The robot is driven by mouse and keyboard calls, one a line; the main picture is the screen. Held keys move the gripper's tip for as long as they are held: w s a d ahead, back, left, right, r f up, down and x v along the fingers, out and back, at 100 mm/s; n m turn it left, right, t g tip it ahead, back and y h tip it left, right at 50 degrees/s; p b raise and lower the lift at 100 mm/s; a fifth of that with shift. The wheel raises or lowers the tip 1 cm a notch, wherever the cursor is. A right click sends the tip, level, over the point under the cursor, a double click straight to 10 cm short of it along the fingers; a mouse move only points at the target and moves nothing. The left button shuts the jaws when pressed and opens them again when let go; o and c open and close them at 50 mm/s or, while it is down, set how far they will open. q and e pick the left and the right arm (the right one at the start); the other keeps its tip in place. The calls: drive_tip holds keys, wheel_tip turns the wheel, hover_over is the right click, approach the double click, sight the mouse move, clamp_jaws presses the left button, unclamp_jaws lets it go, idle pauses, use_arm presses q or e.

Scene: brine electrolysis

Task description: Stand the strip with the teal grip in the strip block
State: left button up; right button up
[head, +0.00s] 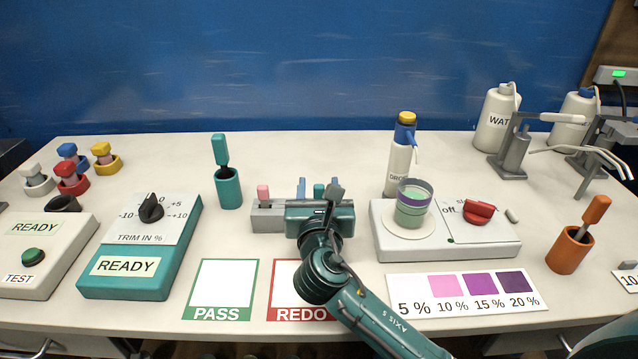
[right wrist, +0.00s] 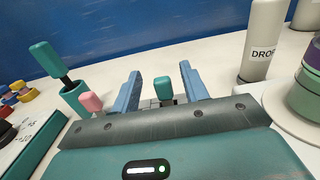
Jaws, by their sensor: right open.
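The strip block (head: 264,218) is a low grey block at the middle of the table, partly hidden behind my right arm. A strip with a pink grip (head: 263,192) stands at its left end. The teal grip (right wrist: 164,88) stands upright at the block, between the blue fingers in the right wrist view; it also shows in the head view (head: 318,190). My right gripper (right wrist: 160,85) is open, with a gap on each side of the teal grip. The foot of that strip is hidden. My left gripper is not in view.
A teal cup (head: 228,188) with a teal-handled tool stands left of the block. A grey-white device (head: 450,243) with a layered jar (head: 411,205) and a dropper bottle (head: 400,160) are to the right. PASS (head: 225,285) and REDO (head: 290,280) cards lie in front.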

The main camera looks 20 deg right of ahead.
drive_tip(key=v, duration=1.1)
drive_tip(key=shift+s, duration=0.35)
